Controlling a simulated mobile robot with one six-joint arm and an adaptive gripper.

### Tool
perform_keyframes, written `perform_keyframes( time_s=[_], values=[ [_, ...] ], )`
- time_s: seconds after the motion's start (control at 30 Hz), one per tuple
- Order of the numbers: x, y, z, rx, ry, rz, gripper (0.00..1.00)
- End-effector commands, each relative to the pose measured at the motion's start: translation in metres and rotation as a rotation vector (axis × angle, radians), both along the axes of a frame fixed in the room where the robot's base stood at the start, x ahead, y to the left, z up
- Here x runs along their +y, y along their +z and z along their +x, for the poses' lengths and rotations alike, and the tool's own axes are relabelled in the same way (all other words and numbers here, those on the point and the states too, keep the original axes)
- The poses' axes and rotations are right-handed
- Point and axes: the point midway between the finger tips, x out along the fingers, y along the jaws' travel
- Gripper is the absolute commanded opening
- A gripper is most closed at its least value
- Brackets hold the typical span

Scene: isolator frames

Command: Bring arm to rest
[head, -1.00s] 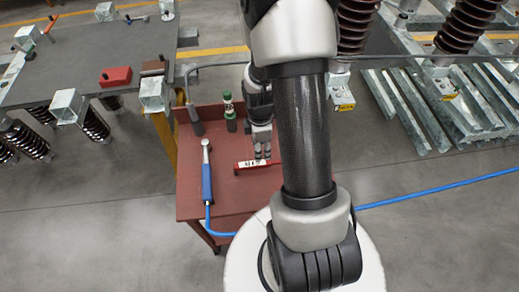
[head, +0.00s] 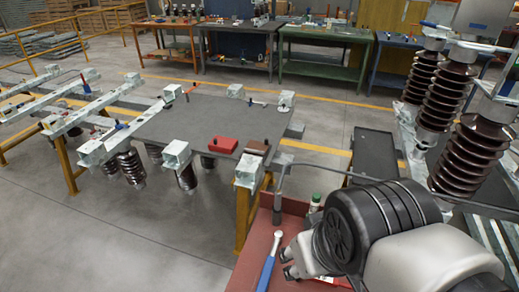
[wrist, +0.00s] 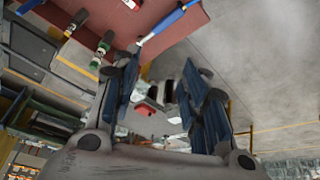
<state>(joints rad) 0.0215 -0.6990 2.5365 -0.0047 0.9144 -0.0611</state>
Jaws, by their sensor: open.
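My gripper (head: 290,263) shows at the lower right of the head view, partly hidden behind my own dark wrist joint. It is over or beside the red cart (head: 254,243); the exact height cannot be told. In the wrist view my gripper's two blue-padded fingers (wrist: 165,88) stand apart, with only distant background visible between them. Nothing is held.
A blue-handled wrench (head: 268,265) lies on the red cart, close to my gripper. A green bottle (head: 315,202) stands behind it. A grey table (head: 205,122) bears a red box (head: 222,145). Brown ribbed insulators (head: 470,155) stand right.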

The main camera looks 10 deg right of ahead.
Motion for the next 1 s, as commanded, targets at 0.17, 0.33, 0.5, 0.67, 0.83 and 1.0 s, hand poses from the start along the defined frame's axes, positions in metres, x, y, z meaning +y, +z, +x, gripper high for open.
perform_keyframes(
  time_s=[0.17,0.33,0.5,0.67,0.83,1.0],
  values=[
    [0.005,0.004,-0.01,-0.018,-0.038,0.027,0.41],
    [0.005,0.004,-0.01,-0.018,-0.04,0.028,0.41],
    [0.005,-0.005,-0.01,-0.018,-0.04,0.027,0.41],
    [0.005,-0.012,-0.01,-0.018,-0.039,0.026,0.41],
    [0.005,-0.012,-0.01,-0.018,-0.039,0.026,0.41],
    [0.005,-0.012,-0.01,-0.018,-0.039,0.026,0.41]
  ],
)
